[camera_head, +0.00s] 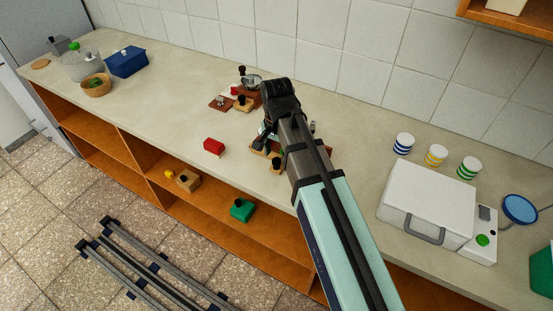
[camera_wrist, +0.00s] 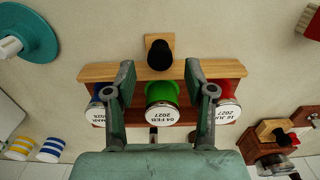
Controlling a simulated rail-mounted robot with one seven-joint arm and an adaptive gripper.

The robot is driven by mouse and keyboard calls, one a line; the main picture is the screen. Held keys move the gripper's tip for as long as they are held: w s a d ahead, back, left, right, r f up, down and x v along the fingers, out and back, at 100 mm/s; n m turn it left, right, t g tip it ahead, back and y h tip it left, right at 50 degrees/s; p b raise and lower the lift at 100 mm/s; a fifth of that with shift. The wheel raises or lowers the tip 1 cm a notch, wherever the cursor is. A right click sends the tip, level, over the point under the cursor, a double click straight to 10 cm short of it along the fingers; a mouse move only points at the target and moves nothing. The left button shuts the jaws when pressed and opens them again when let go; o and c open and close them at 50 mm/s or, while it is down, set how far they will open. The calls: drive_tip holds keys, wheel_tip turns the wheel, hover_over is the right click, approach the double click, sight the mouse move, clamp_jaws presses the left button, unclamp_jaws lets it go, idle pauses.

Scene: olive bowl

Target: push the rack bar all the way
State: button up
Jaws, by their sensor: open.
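The rack bar (camera_wrist: 225,69) is a light wooden strip along the edge of a red-brown rack (camera_wrist: 136,118) in the wrist view. A black knob (camera_wrist: 160,54) stands on a tab at its middle. Behind the bar are a blue, a green (camera_wrist: 162,93) and a red jar with white dated lids. My gripper (camera_wrist: 160,70) is open, with one finger on each side of the knob and apart from it. The fingers overlap the bar in the picture; I cannot tell whether they touch it. In the head view my arm hides much of the rack.
A red block (camera_head: 214,146) lies on the counter left of the rack. Wooden pieces with black knobs (camera_head: 243,103) stand behind it. Striped jars (camera_head: 436,155) and a white box with a handle (camera_head: 428,205) are on the right. The counter's left middle is clear.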

sight(277, 160)
drive_tip(key=shift+f+p, duration=0.3)
drive_tip(key=shift+f, duration=1.85)
clamp_jaws()
